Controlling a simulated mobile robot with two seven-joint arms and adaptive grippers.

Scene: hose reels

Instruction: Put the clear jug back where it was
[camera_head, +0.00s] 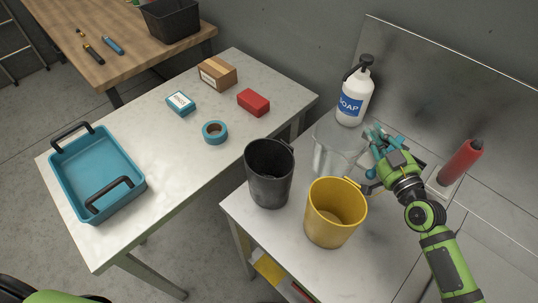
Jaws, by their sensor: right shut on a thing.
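The clear jug (333,152) is see-through and hard to make out. It is at the back of the right-hand table, behind the black jug and the yellow jug and in front of the soap bottle. My right gripper (372,145) is shut on the right side of the clear jug, where its handle would be; the fingers hide the grip itself. I cannot tell whether the jug's base touches the table. My left gripper is not in view; only a green part of mine shows at the bottom left.
A black jug (269,176) and a yellow jug (335,215) stand in front. A white soap bottle (354,92) stands behind, and a red cylinder (460,163) stands right of my gripper. The left table holds a blue tray (130,168), tape (215,132) and small boxes.

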